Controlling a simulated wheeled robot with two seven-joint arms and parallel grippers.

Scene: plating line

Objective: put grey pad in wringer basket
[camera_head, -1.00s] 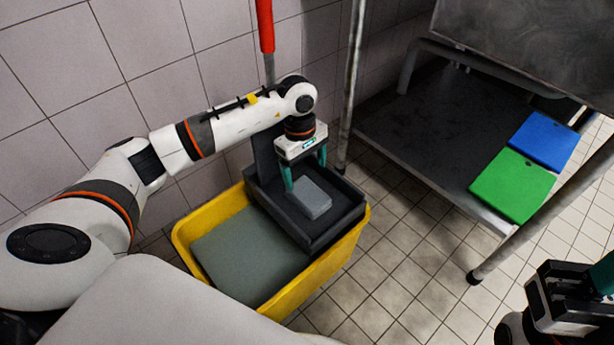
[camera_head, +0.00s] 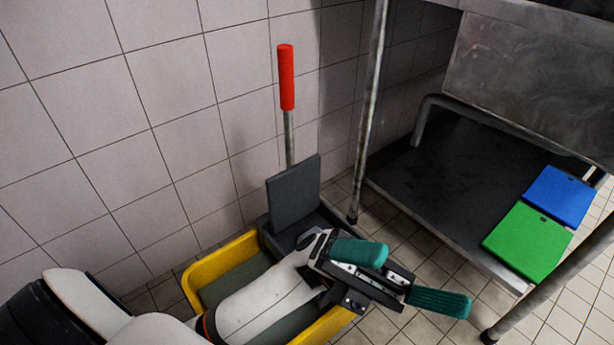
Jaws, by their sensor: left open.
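The dark grey wringer basket (camera_head: 335,213) sits on the yellow bucket (camera_head: 205,270), with its upright plate (camera_head: 293,192) at the back. My left arm and left gripper cover most of the basket's inside. The grey pad is hidden from view now; a second earlier it was inside the basket. My left gripper (camera_head: 404,278) is in front of and above the basket's right side. Its two teal fingers are spread apart with nothing between them. My right gripper is out of view.
A red-tipped handle (camera_head: 287,78) rises behind the wringer against the tiled wall. A steel table (camera_head: 430,205) stands to the right, its lower shelf holding a green board (camera_head: 527,243) and a blue board (camera_head: 560,196). A table leg (camera_head: 368,110) stands close right of the basket.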

